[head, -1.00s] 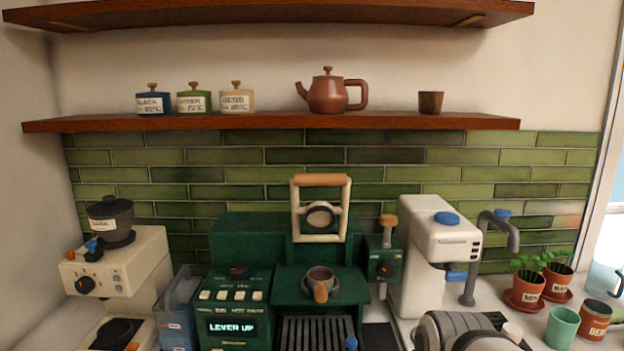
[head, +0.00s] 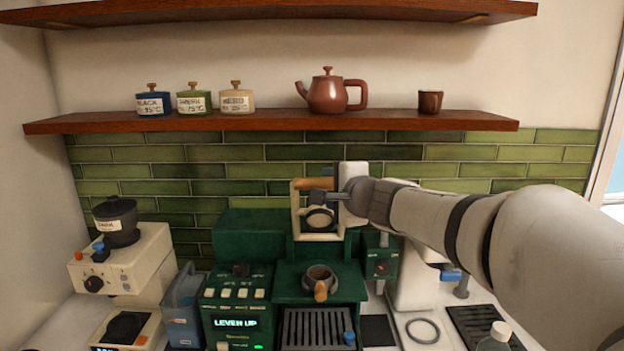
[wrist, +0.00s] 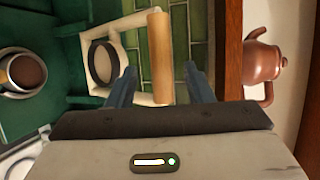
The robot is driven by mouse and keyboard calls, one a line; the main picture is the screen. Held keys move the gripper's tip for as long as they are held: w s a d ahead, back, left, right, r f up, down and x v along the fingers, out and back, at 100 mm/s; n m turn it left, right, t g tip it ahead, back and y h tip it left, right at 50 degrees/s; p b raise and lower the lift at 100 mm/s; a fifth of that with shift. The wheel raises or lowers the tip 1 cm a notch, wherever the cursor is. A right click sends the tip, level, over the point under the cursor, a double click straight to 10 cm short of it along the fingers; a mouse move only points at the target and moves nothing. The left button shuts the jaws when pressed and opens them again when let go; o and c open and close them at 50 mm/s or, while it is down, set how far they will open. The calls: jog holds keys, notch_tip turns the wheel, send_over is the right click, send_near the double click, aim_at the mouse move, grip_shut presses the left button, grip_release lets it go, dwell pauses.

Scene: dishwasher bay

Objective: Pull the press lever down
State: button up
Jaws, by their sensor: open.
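The press lever is a cream frame (head: 296,222) with a wooden crossbar handle (head: 305,184), standing up on the green press machine (head: 247,235). The machine's display reads LEVER UP. My gripper (head: 318,197) is at the top right of the lever and hides the right part of the handle. In the wrist view, my gripper (wrist: 162,78) is open, and the wooden handle (wrist: 160,50) shows between its two fingers. Neither finger visibly grips the handle. The cream frame (wrist: 128,22) and its round ring lie left of the handle there.
A portafilter cup (head: 320,280) sits in the machine below the lever, above a drip grate (head: 318,328). The wooden shelf (head: 390,120) with a brown teapot (head: 328,95) runs above my gripper. A cream grinder (head: 125,262) stands at the left.

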aim_at(315, 183)
jog(key=x, duration=0.8)
jog(key=shift+p, duration=0.35)
jog(key=shift+s, duration=0.1)
jog(key=shift+c, duration=0.6)
grip_shut()
